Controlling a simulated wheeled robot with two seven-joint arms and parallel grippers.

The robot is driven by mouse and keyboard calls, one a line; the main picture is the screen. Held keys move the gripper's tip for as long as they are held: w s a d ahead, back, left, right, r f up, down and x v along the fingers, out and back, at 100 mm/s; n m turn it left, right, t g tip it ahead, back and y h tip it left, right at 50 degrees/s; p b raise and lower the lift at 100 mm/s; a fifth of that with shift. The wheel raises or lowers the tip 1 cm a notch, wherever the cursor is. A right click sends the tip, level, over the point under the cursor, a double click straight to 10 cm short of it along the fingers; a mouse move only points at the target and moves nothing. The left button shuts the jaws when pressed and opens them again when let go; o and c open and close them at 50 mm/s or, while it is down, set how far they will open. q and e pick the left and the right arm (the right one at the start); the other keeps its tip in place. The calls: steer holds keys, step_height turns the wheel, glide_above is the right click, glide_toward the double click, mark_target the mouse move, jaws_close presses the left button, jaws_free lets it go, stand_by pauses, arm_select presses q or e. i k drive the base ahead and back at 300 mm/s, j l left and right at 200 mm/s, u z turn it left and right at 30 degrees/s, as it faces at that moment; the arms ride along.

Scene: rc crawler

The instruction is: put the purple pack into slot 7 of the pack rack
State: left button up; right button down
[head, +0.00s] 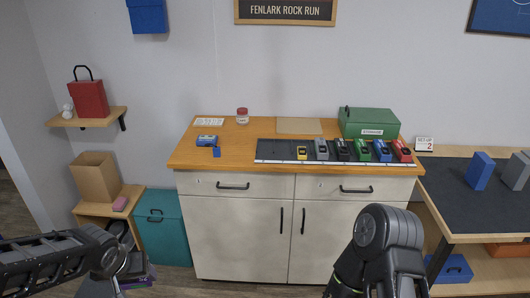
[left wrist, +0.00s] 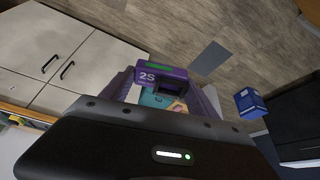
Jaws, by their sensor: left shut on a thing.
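The purple pack (left wrist: 150,76), marked "2S" with a green stripe on its face, is held between the fingers of my left gripper (left wrist: 160,92) in the left wrist view. In the head view my left gripper (head: 135,272) is low at the left, in front of the teal cabinet, mostly hidden by my wrist. A bit of purple shows there. The pack rack (head: 278,152) is a long dark tray on the wooden counter. Yellow, grey, black, green, blue and red packs stand in its middle and right; its left end is bare. Slot numbers are too small to read. My right gripper is out of view.
The counter (head: 232,133) also holds a blue device (head: 207,140), a red-lidded jar (head: 242,114) and a green storage box (head: 369,122) behind the rack. A side table (head: 450,183) at right carries blue and grey blocks. A teal cabinet (head: 164,230) stands at left.

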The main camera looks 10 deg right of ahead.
mark_target(283, 157)
steer(key=z, duration=1.75)
steer(key=i+j, duration=1.1)
